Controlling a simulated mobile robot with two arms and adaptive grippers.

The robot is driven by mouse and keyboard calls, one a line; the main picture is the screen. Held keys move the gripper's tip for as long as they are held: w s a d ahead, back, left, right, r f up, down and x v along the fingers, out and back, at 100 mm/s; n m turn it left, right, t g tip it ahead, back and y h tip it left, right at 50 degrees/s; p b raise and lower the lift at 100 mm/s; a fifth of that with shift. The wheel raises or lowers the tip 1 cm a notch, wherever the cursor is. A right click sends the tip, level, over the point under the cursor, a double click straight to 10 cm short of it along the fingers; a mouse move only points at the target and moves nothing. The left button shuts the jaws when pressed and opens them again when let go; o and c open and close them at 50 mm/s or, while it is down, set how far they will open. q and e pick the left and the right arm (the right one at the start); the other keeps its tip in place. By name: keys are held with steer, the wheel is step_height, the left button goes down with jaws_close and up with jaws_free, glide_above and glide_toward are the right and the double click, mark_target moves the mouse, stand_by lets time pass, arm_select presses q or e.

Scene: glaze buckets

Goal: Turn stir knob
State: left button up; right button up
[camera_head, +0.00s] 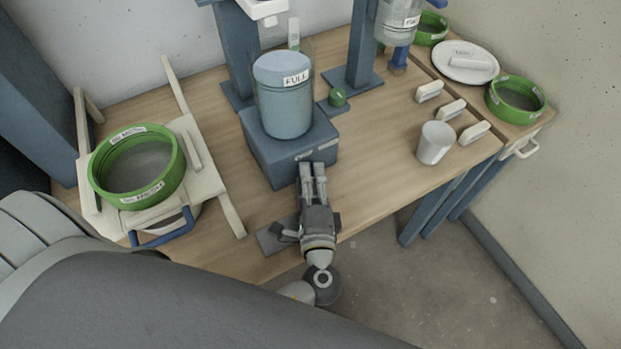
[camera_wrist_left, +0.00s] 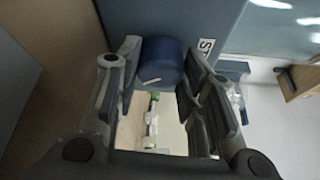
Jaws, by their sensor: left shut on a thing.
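The stir knob (camera_wrist_left: 160,62) is a dark blue rounded knob on the front of the blue stirrer base (camera_head: 262,160). A label starting "ST" (camera_wrist_left: 205,47) is beside it in the left wrist view. My left gripper (camera_head: 313,180) points at the base's front face in the head view, where its fingers hide the knob. In the left wrist view the fingers of my left gripper (camera_wrist_left: 165,80) stand on either side of the knob, shut on it. A blue-grey bucket (camera_head: 284,105) labelled "FULL" stands on the base. My right gripper is not in view.
A green-rimmed sieve (camera_head: 138,168) sits on a cream frame at the left. A white cup (camera_head: 434,143), several pale blocks (camera_head: 451,110), a white plate (camera_head: 465,62) and a green ring (camera_head: 515,100) are at the right. Blue posts (camera_head: 363,50) rise behind the base.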

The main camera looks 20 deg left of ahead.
arm_select(q)
steer(key=o, duration=1)
steer(key=shift+o, duration=0.2)
steer(key=v, duration=1.2)
